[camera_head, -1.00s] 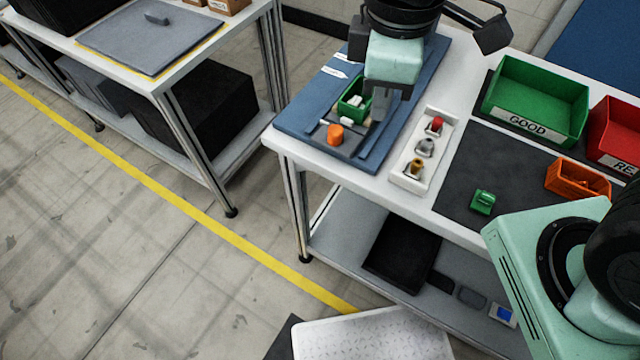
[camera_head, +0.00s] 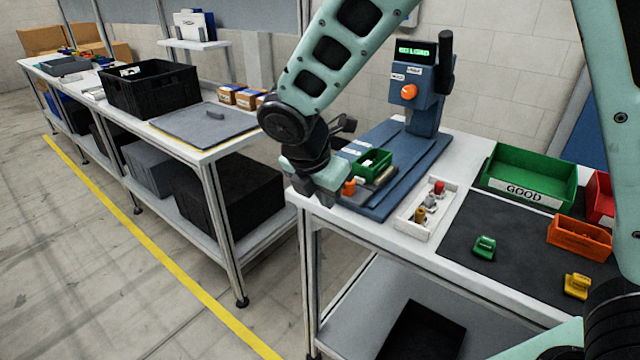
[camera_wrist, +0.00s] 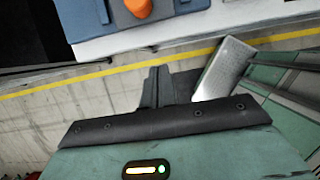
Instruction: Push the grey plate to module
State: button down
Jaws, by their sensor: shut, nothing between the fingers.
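The grey plate (camera_head: 367,193) lies between the rails of the blue base (camera_head: 402,194) on the right-hand table. It carries a small green bin (camera_head: 373,163) and an orange knob (camera_head: 348,187), and is partly hidden by these. The blue module (camera_head: 419,98), with a green-lit display, stands upright at the far end of the base. My gripper (camera_head: 327,199) is shut and empty at the table's near left edge, just left of the knob. In the wrist view my closed fingers (camera_wrist: 160,87) point down over the floor, apart from the orange knob (camera_wrist: 138,8).
A white tray (camera_head: 408,218) with small coloured parts sits right of the base. Further right are a dark mat (camera_head: 463,232), a green GOOD bin (camera_head: 520,192), an orange bin (camera_head: 578,241) and a red bin. Another table stands left across a floor gap.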

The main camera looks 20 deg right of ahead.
jog(key=shift+w+d+f+p, duration=0.15)
jog(key=shift+w+d+f, duration=0.35)
jog(key=shift+d, duration=0.2)
jog(key=shift+w+d+f+p, duration=0.1)
jog(key=shift+w+d+f, duration=0.4)
jog(key=shift+d, duration=0.2)
jog(key=shift+w+d+f+p, duration=0.15)
jog(key=shift+w+d+f, duration=0.35)
jog(key=shift+d, duration=0.2)
